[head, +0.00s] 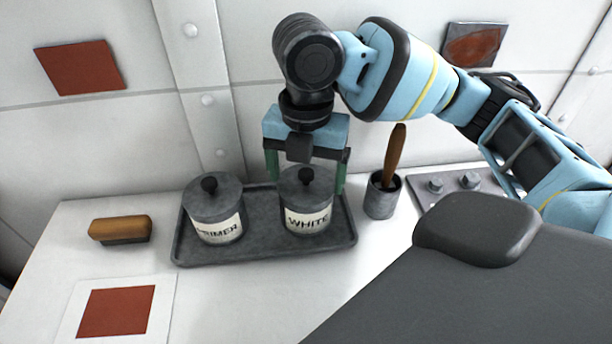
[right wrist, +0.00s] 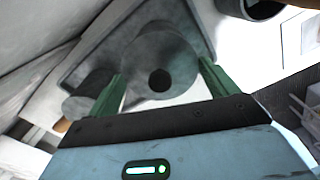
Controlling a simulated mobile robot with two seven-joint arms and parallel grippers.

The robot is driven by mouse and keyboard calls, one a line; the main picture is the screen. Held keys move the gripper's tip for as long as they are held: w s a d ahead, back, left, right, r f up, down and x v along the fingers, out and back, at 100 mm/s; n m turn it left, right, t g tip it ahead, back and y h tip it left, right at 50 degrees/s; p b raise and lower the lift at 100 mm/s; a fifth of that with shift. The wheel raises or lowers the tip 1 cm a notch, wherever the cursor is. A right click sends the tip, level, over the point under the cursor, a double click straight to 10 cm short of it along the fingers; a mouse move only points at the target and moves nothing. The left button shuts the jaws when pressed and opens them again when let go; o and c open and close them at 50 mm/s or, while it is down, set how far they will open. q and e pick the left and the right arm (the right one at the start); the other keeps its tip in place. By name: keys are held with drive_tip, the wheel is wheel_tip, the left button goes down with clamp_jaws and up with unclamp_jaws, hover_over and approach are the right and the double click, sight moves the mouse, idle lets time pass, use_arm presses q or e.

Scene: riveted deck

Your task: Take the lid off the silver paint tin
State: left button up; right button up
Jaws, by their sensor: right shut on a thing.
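Two grey metal paint tins with black-knobbed lids stand on a dark tray (head: 262,252). The left one is the PRIMER tin (head: 220,230), and its lid (head: 205,203) is on. The right one is the WHITE tin (head: 308,219), and its lid (head: 306,196) sits on top with no gap that I can see. My right gripper (head: 306,181) points down over the WHITE tin, its green fingers shut on opposite sides of that lid. In the right wrist view the lid (right wrist: 170,55) lies between the fingertips (right wrist: 162,78). My left gripper is not in view.
A grey cup (head: 382,201) with a wooden-handled brush stands just right of the tray. A wooden-backed brush (head: 120,229) lies to the left. A card with a red square (head: 116,311) lies at front left. The worktop before the tray is clear.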

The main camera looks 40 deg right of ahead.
sight(306, 172)
drive_tip(key=shift+r, duration=0.75)
wheel_tip(306, 172, up, 2)
drive_tip(key=shift+r+p, duration=0.1)
drive_tip(key=shift+p, duration=0.3)
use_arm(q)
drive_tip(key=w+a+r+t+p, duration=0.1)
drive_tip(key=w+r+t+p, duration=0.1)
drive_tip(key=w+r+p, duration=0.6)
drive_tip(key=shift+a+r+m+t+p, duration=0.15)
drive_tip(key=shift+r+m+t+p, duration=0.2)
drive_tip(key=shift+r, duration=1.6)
use_arm(e)
drive_tip(key=s+d, duration=0.2)
drive_tip(key=s, duration=0.5)
drive_tip(key=s+d+r, duration=0.1)
drive_tip(key=s, duration=0.7)
drive_tip(key=shift+s+d+r, duration=0.15)
drive_tip(key=shift+s+d, duration=0.15)
drive_tip(key=shift+d, duration=0.05)
